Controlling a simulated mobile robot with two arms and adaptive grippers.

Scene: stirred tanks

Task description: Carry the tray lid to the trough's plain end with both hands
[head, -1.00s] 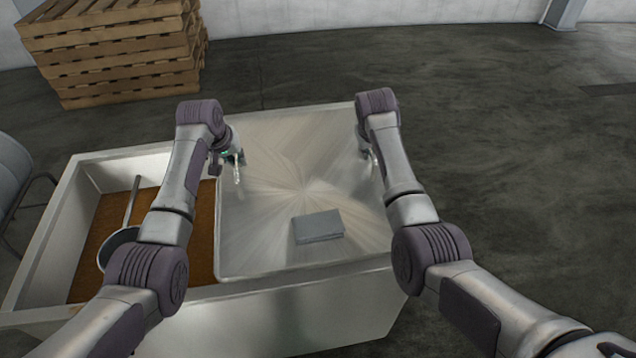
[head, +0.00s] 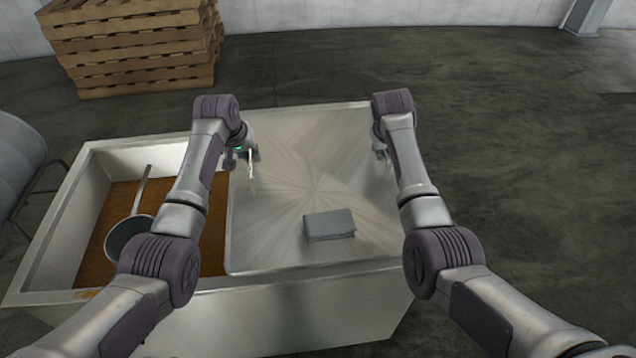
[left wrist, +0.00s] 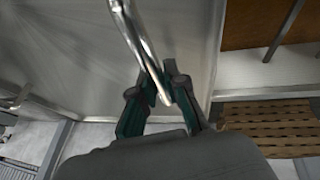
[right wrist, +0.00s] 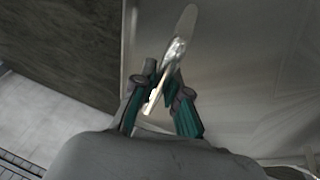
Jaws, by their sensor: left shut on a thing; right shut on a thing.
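The tray lid (head: 300,180) is a wide, flat, brushed-metal panel over the right part of the trough (head: 60,232). It has upright metal handles at its left and right sides. My left gripper (head: 250,158) is shut on the left handle, which shows as a shiny rod in the left wrist view (left wrist: 138,42). My right gripper (head: 380,150) is shut on the right handle, seen in the right wrist view (right wrist: 180,48). A grey block (head: 329,225) lies on the lid's near half. I cannot tell whether the lid touches the trough rim.
The trough's open left part holds brown material (head: 118,200) and a long-handled pan (head: 129,236). A stack of wooden pallets (head: 135,45) stands behind at the left. The floor (head: 530,180) on the right is clear.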

